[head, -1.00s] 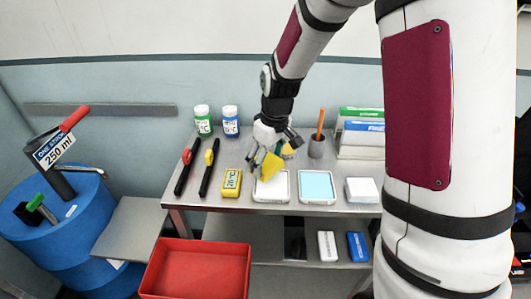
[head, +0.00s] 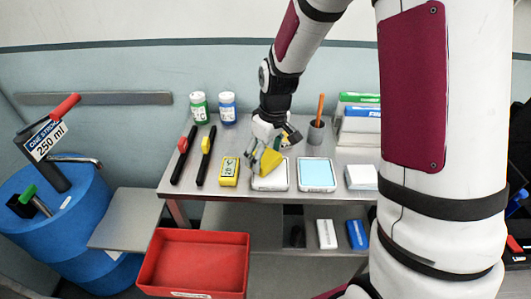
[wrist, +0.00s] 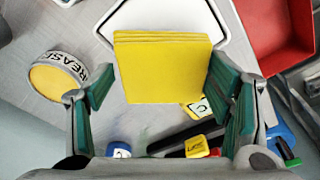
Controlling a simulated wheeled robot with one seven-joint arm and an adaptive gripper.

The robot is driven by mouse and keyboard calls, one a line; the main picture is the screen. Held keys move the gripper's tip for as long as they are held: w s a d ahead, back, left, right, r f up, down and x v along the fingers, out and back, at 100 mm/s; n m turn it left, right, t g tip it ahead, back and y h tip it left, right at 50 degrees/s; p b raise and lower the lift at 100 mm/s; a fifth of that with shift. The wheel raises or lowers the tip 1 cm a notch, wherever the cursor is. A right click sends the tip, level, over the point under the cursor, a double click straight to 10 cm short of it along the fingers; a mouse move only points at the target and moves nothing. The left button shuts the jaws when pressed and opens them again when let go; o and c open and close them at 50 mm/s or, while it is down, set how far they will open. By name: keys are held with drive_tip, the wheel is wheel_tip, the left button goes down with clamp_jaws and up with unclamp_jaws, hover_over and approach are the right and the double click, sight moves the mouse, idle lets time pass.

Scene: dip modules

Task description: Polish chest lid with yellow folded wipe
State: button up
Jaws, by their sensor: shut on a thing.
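My gripper (head: 266,160) is shut on the yellow folded wipe (head: 271,161). In the wrist view the wipe (wrist: 160,68) is a thick layered square between the two green-padded fingers (wrist: 160,95). It is over the near edge of a white-rimmed tray (head: 270,186) on the metal table; whether it touches the tray I cannot tell. I see nothing that is clearly a chest lid.
The metal table (head: 225,142) also holds a blue-filled tray (head: 317,174), a white box (head: 361,177), a yellow timer (head: 229,171), two black-handled tools and two jars. A grease jar (wrist: 55,75) is beside my gripper. A red bin (head: 195,262) is in front.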

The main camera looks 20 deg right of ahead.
sight(266, 156)
drive_tip(key=shift+f, duration=0.65)
idle(1.5)
drive_tip(key=shift+r+p, duration=1.65)
drive_tip(key=shift+r, duration=1.95)
